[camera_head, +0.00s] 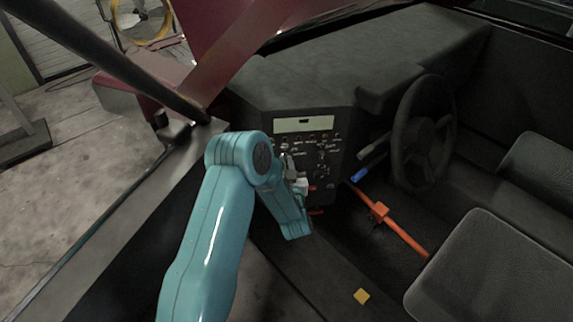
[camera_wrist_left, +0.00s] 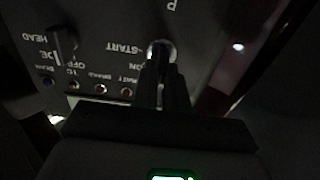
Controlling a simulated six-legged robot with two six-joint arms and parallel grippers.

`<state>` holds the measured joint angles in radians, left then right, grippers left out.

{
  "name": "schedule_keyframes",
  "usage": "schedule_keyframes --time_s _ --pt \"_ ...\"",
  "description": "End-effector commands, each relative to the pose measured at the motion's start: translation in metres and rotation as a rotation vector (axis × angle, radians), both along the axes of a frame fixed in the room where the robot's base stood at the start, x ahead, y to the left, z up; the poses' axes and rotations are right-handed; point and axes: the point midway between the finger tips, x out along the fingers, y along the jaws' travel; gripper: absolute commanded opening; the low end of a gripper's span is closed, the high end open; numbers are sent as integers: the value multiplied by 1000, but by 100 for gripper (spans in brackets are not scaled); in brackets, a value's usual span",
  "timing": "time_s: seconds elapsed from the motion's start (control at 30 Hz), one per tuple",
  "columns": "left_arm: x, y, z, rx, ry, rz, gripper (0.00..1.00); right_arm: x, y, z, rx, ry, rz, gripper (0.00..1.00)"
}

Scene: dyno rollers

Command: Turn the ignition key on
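The dark control panel (camera_head: 318,150) of the vehicle stands ahead of my left arm in the head view. My left gripper (camera_head: 292,168) is at the left part of this panel, partly hidden by my own wrist. In the left wrist view, its two dark fingers (camera_wrist_left: 164,62) are close together at the silver ring of the ignition switch (camera_wrist_left: 160,46). The labels START and ON show upside down to the left of it. The fingers look closed on the ignition key, which they mostly hide. My right gripper is in neither view.
A knob (camera_wrist_left: 65,42) labelled HEAD and several small indicator lamps (camera_wrist_left: 101,89) are beside the switch. A steering wheel (camera_head: 424,130), an orange lever (camera_head: 400,232) and grey seats (camera_head: 490,265) lie to the right. The door frame edge (camera_head: 130,190) is at the left.

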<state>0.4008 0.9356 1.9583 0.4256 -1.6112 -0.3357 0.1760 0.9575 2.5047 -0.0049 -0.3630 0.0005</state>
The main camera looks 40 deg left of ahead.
Motion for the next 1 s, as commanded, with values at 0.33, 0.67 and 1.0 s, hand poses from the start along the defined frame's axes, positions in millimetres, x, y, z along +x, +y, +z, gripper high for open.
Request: schedule_keyframes --time_s 0.33,0.67,1.0 --pt "0 1 0 9 7 2 0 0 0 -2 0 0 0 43" --pt "2 0 -2 111 126 2 0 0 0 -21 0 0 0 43" --pt "4 -2 -2 295 345 3 0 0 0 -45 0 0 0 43"
